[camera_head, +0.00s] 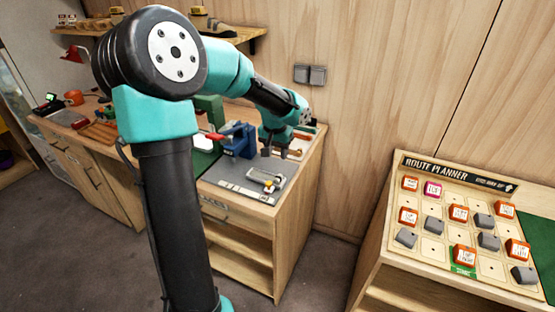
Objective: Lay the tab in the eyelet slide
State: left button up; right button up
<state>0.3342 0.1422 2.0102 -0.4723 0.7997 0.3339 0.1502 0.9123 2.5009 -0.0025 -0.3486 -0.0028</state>
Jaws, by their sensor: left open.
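My left gripper (274,150) is open, pointing down over the back of the grey mat (237,180) on the workbench. A small silvery metal piece (262,175) with a yellow part (268,185) lies on the mat, in front of and below the gripper. This may be the eyelet slide, but it is too small to tell. I cannot pick out the tab for certain. Nothing clearly shows between the fingers. My right gripper is not in view.
A blue vise-like tool (238,141) stands on the bench left of the gripper. A red-handled item (303,136) lies behind, near the wall. A route planner board (462,222) with orange and grey blocks stands at the right. My own arm hides part of the bench.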

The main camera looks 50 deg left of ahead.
pick_arm(q)
jog(key=shift+r, duration=0.2)
dwell(0.6)
jog(key=w+d+f+m+h, duration=0.1)
jog(key=d+f+h, duration=0.1)
jog(key=d+f, duration=0.7)
jog(key=w+d+f+m+h, duration=0.1)
jog(key=d+f, duration=0.6)
jog(key=f, duration=0.5)
jog(key=s+d+f+h, duration=0.1)
jog(key=s+d+f, duration=1)
jog(key=d+f, duration=0.2)
notch_tip(320, 180, down, 3)
jog(key=shift+s+d+r+m, duration=0.15)
jog(key=shift+s+d+m, duration=0.15)
jog(key=shift+d, duration=0.1)
